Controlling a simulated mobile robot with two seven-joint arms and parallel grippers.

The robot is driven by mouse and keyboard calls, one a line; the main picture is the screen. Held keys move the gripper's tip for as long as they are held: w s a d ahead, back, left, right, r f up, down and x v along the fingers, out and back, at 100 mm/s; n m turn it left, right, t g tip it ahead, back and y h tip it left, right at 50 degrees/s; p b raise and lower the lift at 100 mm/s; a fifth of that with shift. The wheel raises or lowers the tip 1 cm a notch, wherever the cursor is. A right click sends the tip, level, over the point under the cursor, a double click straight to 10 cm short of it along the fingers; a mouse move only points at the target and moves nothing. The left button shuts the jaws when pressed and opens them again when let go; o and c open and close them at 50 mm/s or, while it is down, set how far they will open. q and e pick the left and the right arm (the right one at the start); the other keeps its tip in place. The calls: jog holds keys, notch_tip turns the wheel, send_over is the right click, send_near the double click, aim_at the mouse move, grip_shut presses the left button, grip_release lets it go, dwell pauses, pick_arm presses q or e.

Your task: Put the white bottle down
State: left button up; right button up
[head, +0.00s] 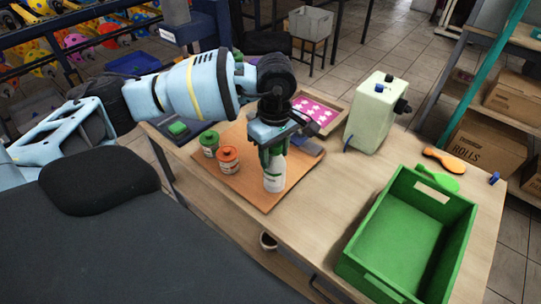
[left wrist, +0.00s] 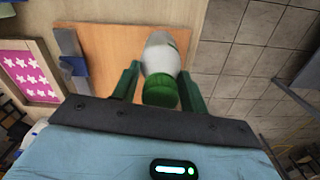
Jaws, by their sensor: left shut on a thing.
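The white bottle (head: 273,178) has a green cap and stands upright at the right part of the brown board (head: 243,188) on the table. My left gripper (head: 273,150) comes down from above and is shut on the bottle near its top. In the left wrist view the bottle (left wrist: 160,58) sits between the two green fingers of the gripper (left wrist: 158,85), cap toward the camera. Whether the bottle's base touches the board is hard to tell. My right gripper is not in view.
A green jar (head: 209,144) and an orange jar (head: 229,160) stand left of the bottle. Behind lies a pink star-patterned panel (head: 317,112). A pale green machine (head: 375,115) and a green crate (head: 455,215) stand to the right. Bare table lies between board and crate.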

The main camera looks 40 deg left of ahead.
pick_arm(q)
jog(key=shift+w+a+f, duration=0.1)
jog(key=shift+w+a, duration=0.4)
jog(key=shift+a, duration=0.25)
jog(key=shift+f, duration=1.85)
jog(key=o, duration=1.4)
jog(key=shift+o, duration=0.2)
notch_tip(320, 180, up, 12)
jog(key=shift+r, duration=0.1)
